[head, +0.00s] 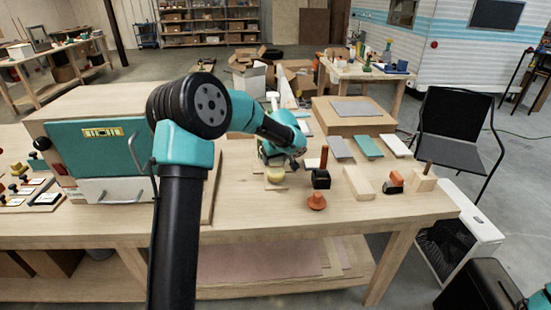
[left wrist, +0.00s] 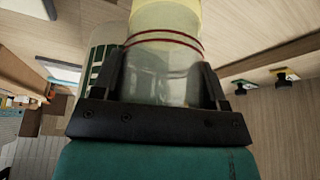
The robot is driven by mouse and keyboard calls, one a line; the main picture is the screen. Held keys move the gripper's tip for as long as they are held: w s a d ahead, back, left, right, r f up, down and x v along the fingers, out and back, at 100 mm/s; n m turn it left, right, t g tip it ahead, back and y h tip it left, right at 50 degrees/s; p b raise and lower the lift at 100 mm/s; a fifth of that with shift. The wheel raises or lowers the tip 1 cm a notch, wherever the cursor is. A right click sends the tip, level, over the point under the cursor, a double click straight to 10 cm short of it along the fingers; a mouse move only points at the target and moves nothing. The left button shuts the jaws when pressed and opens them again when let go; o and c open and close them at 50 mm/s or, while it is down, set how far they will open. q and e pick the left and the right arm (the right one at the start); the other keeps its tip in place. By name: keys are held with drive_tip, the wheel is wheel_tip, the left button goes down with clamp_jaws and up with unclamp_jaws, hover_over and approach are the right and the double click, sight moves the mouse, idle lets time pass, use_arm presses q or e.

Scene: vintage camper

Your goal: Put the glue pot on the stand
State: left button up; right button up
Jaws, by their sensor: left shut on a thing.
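In the left wrist view the glue pot (left wrist: 165,48) is a clear glass jar with a yellowish upper part and dark red bands. My left gripper (left wrist: 165,88) is shut on it, with one black finger on each side. In the head view the left gripper (head: 274,164) is low over the middle of the workbench. A yellow part of the pot (head: 276,175) shows just below it. A small pale wooden piece (head: 275,185) is right beneath; I cannot tell whether it is the stand or whether the pot touches it. My right gripper is not in view.
Right of the gripper stand a black block with an upright handle (head: 321,178), an orange knob-shaped piece (head: 317,201) and a pale wood block (head: 358,183). A teal-fronted chest (head: 95,150) fills the bench's left. A wooden box (head: 352,115) is behind. The bench's front strip is clear.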

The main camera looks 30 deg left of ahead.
use_arm(q)
drive_tip(key=shift+f, duration=0.15)
drive_tip(key=o, duration=1.3)
drive_tip(key=shift+c, duration=0.2)
drive_tip(key=v, duration=0.7)
drive_tip(key=shift+r, duration=0.35)
drive_tip(key=shift+s+d, duration=0.15)
